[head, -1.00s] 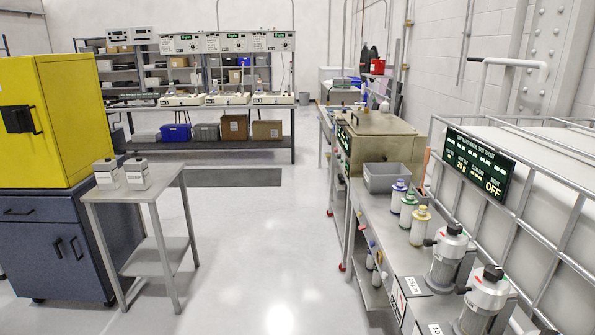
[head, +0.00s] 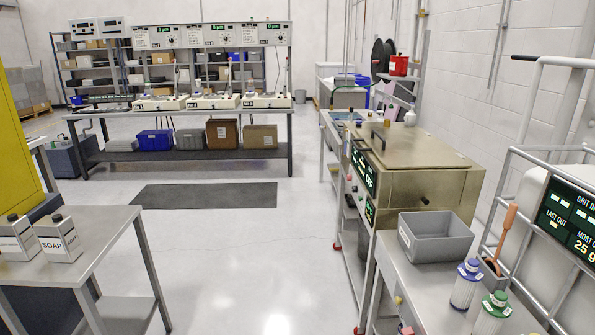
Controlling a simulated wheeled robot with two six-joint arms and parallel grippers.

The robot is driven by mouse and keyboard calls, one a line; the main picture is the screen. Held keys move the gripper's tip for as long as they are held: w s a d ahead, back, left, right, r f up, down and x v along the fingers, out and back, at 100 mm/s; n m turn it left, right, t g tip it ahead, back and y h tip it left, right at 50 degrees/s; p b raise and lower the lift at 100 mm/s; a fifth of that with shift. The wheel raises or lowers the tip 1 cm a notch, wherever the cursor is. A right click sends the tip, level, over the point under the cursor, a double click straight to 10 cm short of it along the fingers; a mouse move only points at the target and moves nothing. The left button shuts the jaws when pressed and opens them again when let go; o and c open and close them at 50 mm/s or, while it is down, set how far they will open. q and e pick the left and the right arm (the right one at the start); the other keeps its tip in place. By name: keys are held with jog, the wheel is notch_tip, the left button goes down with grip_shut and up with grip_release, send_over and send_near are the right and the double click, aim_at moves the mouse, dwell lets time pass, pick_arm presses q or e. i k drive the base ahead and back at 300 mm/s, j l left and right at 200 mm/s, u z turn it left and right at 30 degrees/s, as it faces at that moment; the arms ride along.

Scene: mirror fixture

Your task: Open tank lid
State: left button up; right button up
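The tank (head: 432,195) is a brass-coloured metal box on a stand at the right of the head view, with green lit displays on its left side. Its flat lid (head: 415,145) looks shut, lying level on top. A dark handle (head: 378,138) stands at the lid's left part. A small dark knob (head: 424,200) shows on the tank's near face. Neither of my grippers shows in this view.
A grey bin (head: 436,238) and capped bottles (head: 466,283) stand on the bench in front of the tank. A steel table (head: 95,235) with soap containers (head: 58,238) is at the left. Open floor with a dark mat (head: 205,196) lies between. A caged white container stands at the right edge.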

aim_at(408, 148)
jog(key=i, duration=2)
jog(key=i+z, duration=0.15)
jog(key=z, duration=0.25)
jog(key=i+j+z, duration=0.1)
jog(key=z, duration=0.25)
jog(key=i+j+z, duration=0.1)
jog(key=i+z, duration=0.15)
jog(key=z, duration=0.15)
jog(key=i+j+z, duration=0.15)
jog(key=z, duration=0.2)
